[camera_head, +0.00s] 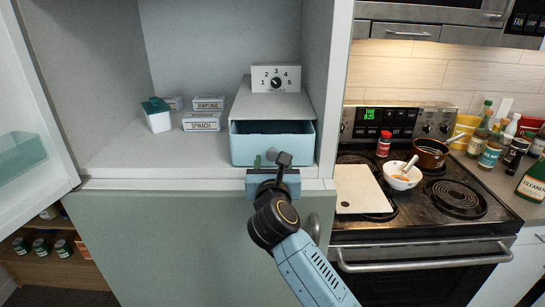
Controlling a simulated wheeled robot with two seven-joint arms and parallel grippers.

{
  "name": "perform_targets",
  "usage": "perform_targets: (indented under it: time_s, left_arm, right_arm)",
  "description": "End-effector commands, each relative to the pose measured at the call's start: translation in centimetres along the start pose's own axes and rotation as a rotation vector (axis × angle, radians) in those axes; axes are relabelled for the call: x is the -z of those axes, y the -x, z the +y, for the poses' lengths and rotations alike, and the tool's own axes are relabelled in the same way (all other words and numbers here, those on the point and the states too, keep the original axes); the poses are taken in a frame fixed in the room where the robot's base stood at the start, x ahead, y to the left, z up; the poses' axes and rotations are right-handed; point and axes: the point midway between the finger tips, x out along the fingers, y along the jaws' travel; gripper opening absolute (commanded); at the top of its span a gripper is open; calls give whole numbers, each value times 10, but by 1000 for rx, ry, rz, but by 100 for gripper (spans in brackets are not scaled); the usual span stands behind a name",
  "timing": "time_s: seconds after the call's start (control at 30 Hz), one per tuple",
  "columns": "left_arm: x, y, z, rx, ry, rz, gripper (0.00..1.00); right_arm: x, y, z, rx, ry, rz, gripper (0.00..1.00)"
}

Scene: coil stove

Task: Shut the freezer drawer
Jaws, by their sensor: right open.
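The freezer drawer (245,150) is a light blue box under a white housing (270,102) inside the open freezer. It sticks out toward me, and its dark open top shows along the front. My right gripper (279,157) is in front of the lower middle of the drawer's front face. It is open with nothing visible between its fingers, and it hides part of that face. I cannot tell whether it touches the drawer. My left gripper is not in view.
A white dial (276,78) stands on the housing. Food boxes (201,121) and a green-topped carton (158,116) sit to the left on the freezer floor. The freezer door (30,110) stands open at left. A stove (440,200) with a white bowl (401,175) is at right.

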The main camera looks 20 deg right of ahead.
Motion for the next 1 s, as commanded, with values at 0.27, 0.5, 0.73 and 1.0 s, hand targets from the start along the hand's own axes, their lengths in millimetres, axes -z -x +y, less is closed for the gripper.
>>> perform_targets:
  time_s: [0.27,0.5,0.73,1.0]
  left_arm:
    - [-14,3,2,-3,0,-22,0]
    - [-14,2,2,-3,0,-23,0]
    - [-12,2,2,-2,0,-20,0]
    - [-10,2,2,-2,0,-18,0]
  right_arm:
    - [0,-21,0,-1,1,0,52]
    - [0,-22,0,-1,0,0,52]
    - [0,-22,0,-1,0,0,28]
    - [0,-22,0,-1,0,0,0]
